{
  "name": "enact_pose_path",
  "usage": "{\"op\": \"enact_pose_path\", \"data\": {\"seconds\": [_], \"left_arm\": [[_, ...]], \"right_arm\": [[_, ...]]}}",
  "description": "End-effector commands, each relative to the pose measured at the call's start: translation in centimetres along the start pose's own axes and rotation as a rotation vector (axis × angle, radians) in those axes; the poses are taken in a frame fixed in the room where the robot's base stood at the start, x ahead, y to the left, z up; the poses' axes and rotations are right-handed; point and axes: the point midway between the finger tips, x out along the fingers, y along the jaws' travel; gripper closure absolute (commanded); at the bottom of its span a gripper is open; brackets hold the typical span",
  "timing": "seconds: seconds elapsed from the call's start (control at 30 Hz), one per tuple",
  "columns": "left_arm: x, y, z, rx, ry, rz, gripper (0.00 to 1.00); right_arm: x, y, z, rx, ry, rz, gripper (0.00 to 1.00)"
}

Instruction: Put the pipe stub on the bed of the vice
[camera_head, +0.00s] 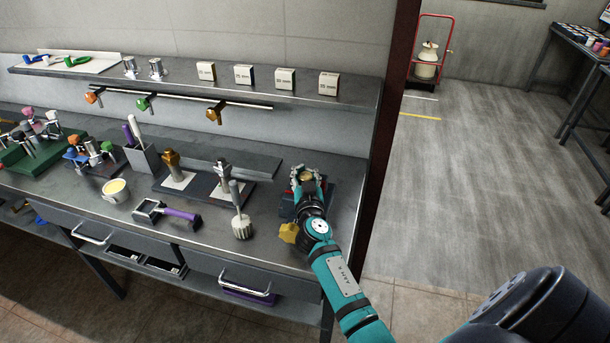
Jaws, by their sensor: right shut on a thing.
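The vice (287,208) is a dark block with some red near its top, at the right end of the workbench. My right gripper (307,183) reaches over it from the front and hides much of it, including most of its bed. The gripper is shut on a small tan, brass-like piece, which looks like the pipe stub (307,177), between its fingers at the vice. I cannot tell whether the stub touches the bed. My left gripper is not in view.
A yellow-brown piece (290,233) shows beside my right wrist. A shelf (290,97) with small boxes runs behind.

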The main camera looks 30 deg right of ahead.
Motion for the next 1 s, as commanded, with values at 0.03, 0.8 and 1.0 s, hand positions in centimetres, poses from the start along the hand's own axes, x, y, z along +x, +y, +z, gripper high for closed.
{"op": "enact_pose_path", "data": {"seconds": [0.03, 0.8, 1.0], "left_arm": [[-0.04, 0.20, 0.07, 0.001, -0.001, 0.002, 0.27], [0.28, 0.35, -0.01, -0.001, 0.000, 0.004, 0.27], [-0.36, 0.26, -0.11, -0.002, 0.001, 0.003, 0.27]], "right_arm": [[0.03, -0.01, -0.15, 0.001, 0.002, 0.000, 1.00], [0.03, 0.02, 0.09, 0.001, 0.001, 0.001, 0.54], [-0.04, 0.02, -0.43, -0.001, 0.001, 0.000, 0.54]]}}
